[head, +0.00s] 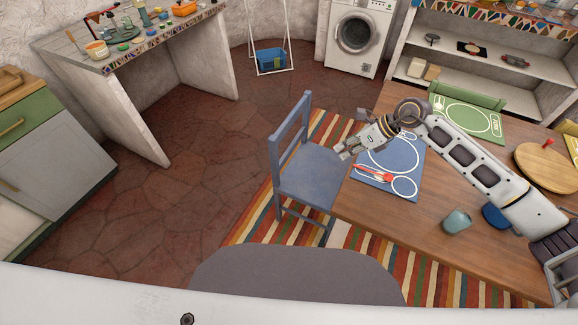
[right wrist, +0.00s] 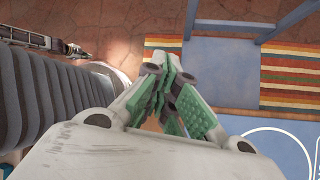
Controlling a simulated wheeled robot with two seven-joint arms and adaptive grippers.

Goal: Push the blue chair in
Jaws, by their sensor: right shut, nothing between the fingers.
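The blue chair (head: 312,172) stands upright at the left end of the wooden table (head: 430,220), its backrest on the side away from the table. Its seat reaches the table edge; how far it goes under is hidden. The seat (right wrist: 225,72) also shows in the right wrist view. My right gripper (head: 345,153) is shut and empty, above the table edge beside the seat; I cannot tell whether it touches the chair. It fills the middle of the right wrist view (right wrist: 168,90). What looks like my left gripper (right wrist: 76,50) is small at upper left there.
A blue placemat (head: 400,185) with a red utensil (head: 373,175) lies near the chair. A teal cup (head: 457,221) and a round wooden board (head: 546,166) are on the table. A striped rug (head: 262,217) lies below. The tiled floor left of the chair is clear.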

